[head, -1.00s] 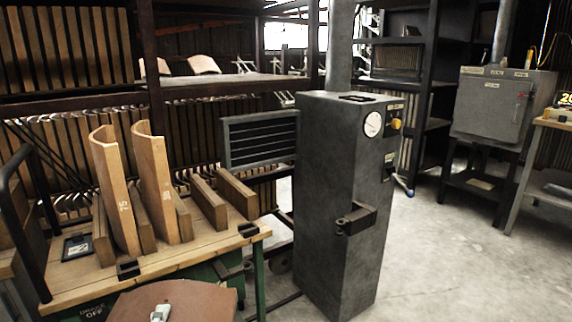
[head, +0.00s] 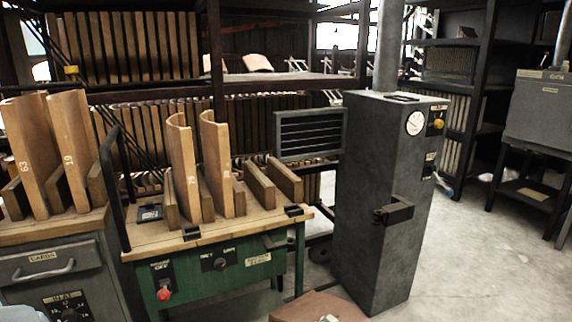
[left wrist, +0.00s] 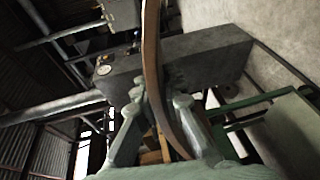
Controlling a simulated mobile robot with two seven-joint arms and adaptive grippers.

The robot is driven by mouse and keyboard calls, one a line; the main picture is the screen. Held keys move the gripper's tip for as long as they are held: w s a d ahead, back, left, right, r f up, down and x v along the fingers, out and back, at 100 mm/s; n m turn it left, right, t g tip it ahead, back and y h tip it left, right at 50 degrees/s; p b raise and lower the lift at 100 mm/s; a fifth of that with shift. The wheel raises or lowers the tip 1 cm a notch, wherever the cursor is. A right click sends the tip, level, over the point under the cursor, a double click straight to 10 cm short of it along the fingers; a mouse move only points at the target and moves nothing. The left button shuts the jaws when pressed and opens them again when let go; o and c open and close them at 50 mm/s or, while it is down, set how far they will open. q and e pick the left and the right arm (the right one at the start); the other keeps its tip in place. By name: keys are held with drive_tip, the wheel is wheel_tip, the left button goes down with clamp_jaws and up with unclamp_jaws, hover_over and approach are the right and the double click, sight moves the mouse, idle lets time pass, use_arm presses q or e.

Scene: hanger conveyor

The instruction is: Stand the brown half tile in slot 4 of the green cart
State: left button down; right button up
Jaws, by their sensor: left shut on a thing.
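The brown half tile (head: 312,308) shows at the bottom edge of the head view, in front of the green cart (head: 235,262) and below its top. In the left wrist view the tile (left wrist: 152,50) is a thin curved strip between the fingers of my left gripper (left wrist: 158,105), which is shut on it. Only a pale fingertip of that gripper shows in the head view. Two tan half tiles (head: 183,165) (head: 214,160) stand upright between wooden blocks on the cart. To their right, the space between the last two blocks (head: 284,180) is empty. My right gripper is not in view.
A grey cabinet (head: 385,240) with a gauge and a protruding bracket stands close right of the cart. A black rail (head: 112,190) rises at the cart's left end. Another cart (head: 45,235) with tan tiles stands further left. Open floor (head: 460,270) lies right.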

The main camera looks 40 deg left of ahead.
use_arm(q)
drive_tip(key=a+g, duration=0.1)
drive_tip(key=a, duration=0.3)
drive_tip(key=a+f+m+g+h, duration=0.1)
drive_tip(key=a, duration=0.3)
drive_tip(key=a+f+m+g+p, duration=0.1)
drive_tip(key=a+g, duration=0.1)
drive_tip(key=a, duration=0.2)
drive_tip(key=shift+s+f, duration=0.1)
drive_tip(key=shift+s, duration=0.1)
drive_tip(key=a, duration=0.2)
wheel_tip(320, 180, up, 20)
drive_tip(key=m+g+p, duration=0.1)
drive_tip(key=g+p, duration=0.1)
drive_tip(key=g, duration=0.4)
hover_over(281, 309)
drive_tip(key=a, duration=0.8)
drive_tip(key=shift+w+d+f+y, duration=0.15)
drive_tip(key=shift+d+y, duration=0.1)
drive_tip(key=shift+y, duration=0.15)
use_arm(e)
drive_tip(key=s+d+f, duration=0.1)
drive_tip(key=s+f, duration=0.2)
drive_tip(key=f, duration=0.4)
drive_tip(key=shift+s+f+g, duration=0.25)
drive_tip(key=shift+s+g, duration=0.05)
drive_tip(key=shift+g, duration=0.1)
